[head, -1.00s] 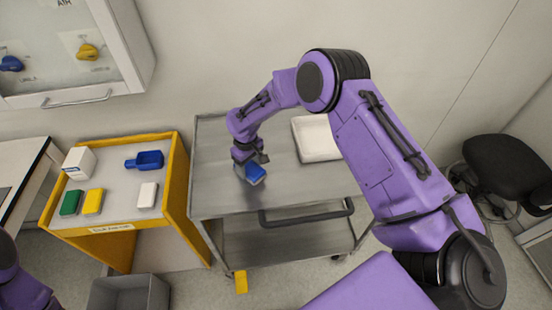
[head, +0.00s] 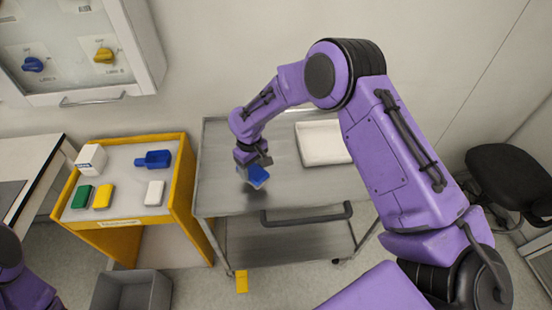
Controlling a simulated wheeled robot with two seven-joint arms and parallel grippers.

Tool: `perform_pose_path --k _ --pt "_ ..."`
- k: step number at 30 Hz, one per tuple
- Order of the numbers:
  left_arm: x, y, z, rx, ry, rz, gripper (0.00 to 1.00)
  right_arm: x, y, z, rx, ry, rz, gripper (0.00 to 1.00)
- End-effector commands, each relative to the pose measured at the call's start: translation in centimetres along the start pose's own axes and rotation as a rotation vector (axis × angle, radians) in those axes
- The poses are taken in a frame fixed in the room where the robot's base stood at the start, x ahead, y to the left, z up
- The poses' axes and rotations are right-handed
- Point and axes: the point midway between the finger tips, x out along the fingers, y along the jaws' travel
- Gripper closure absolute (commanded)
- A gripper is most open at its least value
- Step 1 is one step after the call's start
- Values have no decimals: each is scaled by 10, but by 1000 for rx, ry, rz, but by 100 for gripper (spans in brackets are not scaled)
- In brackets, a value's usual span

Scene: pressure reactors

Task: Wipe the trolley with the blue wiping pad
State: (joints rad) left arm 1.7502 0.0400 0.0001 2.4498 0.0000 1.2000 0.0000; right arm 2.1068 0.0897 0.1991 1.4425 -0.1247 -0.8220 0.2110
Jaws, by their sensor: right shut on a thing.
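The trolley (head: 300,189) is a grey metal cart with a flat top, a lower shelf and a dark handle on its front edge. My right gripper (head: 254,163) is over the left part of the trolley top and is shut on the blue wiping pad (head: 258,175). The pad is tilted and seems to be just above the top, with a dark shadow below it; I cannot tell for sure whether an edge touches. Of my left side, only a purple arm part shows at the lower left edge; its gripper is out of view.
A white tray (head: 322,159) sits on the trolley's back right. A yellow-framed stand (head: 128,198) at left holds green, yellow and white pads, a blue scoop and a white box. A grey bin (head: 133,292) and a yellow block (head: 241,281) are on the floor. A black stool (head: 508,180) stands at right.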

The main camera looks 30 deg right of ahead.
Motion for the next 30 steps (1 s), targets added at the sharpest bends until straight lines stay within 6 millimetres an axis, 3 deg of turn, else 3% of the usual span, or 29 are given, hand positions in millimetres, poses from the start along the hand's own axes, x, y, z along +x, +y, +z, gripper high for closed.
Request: perform_pose_path --k 10,30 --pt "0 0 0 0 0 0 57 -27 1 0 3 2 0 61" --pt "0 0 0 0 0 0 57 -29 1 1 3 1 0 61"
